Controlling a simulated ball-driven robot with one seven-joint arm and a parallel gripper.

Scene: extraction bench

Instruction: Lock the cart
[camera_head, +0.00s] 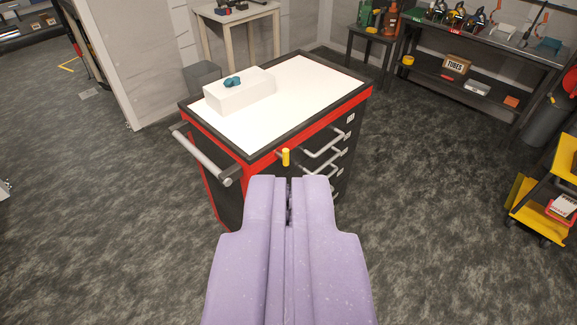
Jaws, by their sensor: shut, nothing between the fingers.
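The cart (318,88) is a red and black drawer cabinet with a white top and dark rim. It stands ahead of my gripper near the middle of the view. A grey push handle (203,155) sticks out on its left side. A small yellow piece (285,157), which looks like a lock or latch, sits at the near corner just below the rim. Drawers with grey handles (325,144) face right. My gripper (289,182), lilac, is shut and empty. In the picture its tips lie just below the yellow piece and hide part of the drawer front; contact cannot be told.
A white box (240,96) with a teal item (232,82) stands on the cart. A grey bin (204,74) is behind it. A yellow trolley (546,190) stands at right, a dark shelf bench (482,45) at back right. Floor at left is clear.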

